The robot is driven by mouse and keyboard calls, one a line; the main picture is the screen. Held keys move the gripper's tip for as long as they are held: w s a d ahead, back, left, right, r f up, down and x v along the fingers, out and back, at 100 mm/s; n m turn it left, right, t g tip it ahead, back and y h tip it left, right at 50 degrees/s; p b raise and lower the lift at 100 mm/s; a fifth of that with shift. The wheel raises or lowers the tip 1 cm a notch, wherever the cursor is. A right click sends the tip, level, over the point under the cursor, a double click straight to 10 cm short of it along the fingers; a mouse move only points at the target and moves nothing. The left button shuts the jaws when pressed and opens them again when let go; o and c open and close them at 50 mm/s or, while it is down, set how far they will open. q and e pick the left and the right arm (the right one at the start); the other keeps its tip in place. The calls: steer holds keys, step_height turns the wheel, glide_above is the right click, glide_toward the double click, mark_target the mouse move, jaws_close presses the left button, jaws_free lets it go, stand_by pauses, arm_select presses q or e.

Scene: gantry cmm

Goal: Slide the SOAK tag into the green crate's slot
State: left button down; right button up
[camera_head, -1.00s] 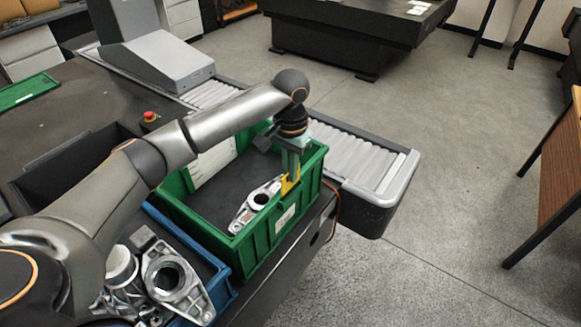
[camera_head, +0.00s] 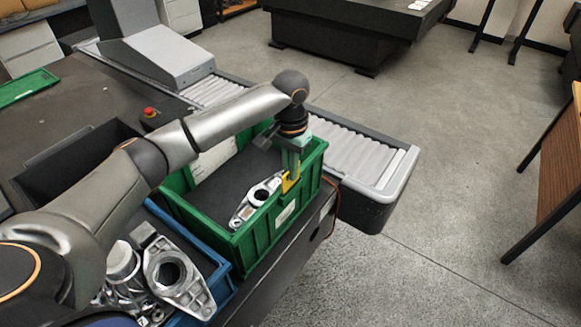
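The green crate (camera_head: 243,246) stands on the dark bench near its right edge, with a metal bracket (camera_head: 257,200) lying inside on its dark floor. My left gripper (camera_head: 290,176) points down over the crate's front right wall. A small yellow tag (camera_head: 290,183) is at its fingertips, close to the wall's rim. The gripper appears closed on the tag. The tag's lettering is too small to read. A pale label (camera_head: 285,214) is on the outside of the wall below the tag. I cannot tell whether the tag is in the slot. My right gripper is not in view.
A blue crate (camera_head: 222,284) holding several metal castings (camera_head: 178,280) stands beside the green crate, partly behind my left arm. A roller conveyor (camera_head: 350,157) runs behind. A red button (camera_head: 150,112) is on the bench. A wooden-topped table (camera_head: 560,170) stands at right; the floor between is clear.

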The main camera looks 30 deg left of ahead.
arm_select(q)
steer(key=shift+f, duration=0.2)
steer(key=shift+f, duration=0.35)
steer(key=shift+f, duration=0.35)
stand_by(0.5)
steer(key=shift+f, duration=0.3)
steer(key=c, duration=1)
jaws_free()
steer(key=shift+o, duration=0.4)
steer(key=shift+o, duration=1)
